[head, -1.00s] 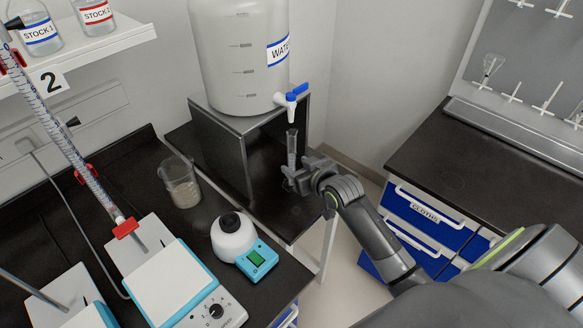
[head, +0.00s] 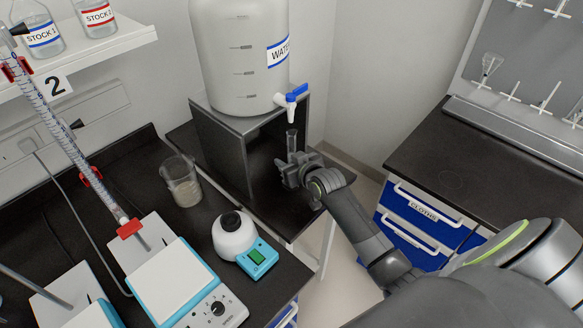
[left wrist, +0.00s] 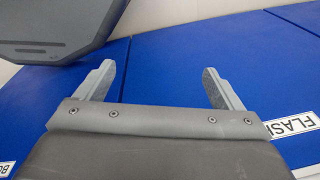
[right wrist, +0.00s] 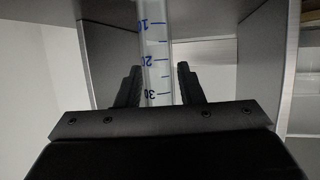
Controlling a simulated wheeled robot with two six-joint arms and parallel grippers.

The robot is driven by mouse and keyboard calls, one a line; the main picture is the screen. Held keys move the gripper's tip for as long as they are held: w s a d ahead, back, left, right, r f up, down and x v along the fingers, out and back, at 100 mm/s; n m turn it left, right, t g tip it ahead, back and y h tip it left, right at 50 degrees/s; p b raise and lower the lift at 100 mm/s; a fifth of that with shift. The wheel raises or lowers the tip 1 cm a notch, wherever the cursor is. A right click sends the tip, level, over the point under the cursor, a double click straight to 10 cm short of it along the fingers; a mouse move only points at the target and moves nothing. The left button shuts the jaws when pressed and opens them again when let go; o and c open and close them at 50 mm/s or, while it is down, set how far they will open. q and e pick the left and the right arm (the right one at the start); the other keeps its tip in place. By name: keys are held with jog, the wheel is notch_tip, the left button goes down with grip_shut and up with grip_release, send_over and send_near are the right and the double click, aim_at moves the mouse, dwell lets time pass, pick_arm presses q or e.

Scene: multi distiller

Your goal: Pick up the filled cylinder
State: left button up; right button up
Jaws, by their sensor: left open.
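The cylinder (head: 292,141) is a clear, narrow tube standing upright under the water tank's tap; its lower part is hidden by my right gripper. In the right wrist view the cylinder (right wrist: 155,50) shows blue marks from 10 to 30; its liquid level is unclear. My right gripper (head: 291,172) has its fingers on both sides of the cylinder. The fingers (right wrist: 159,85) are close to the glass, with a thin gap seeming to show on the right; firm contact cannot be told. My left gripper (left wrist: 160,82) is open and empty, above blue drawer fronts.
The water tank (head: 238,60) stands on a metal stand (head: 222,140), its blue-handled tap (head: 293,98) just above the cylinder. A beaker (head: 183,185), a white-and-teal device (head: 240,240) and a stirrer (head: 180,285) with a burette (head: 70,140) are to the left. Blue drawers (head: 420,220) are at right.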

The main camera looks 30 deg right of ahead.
grip_shut()
jog(key=shift+r, duration=0.1)
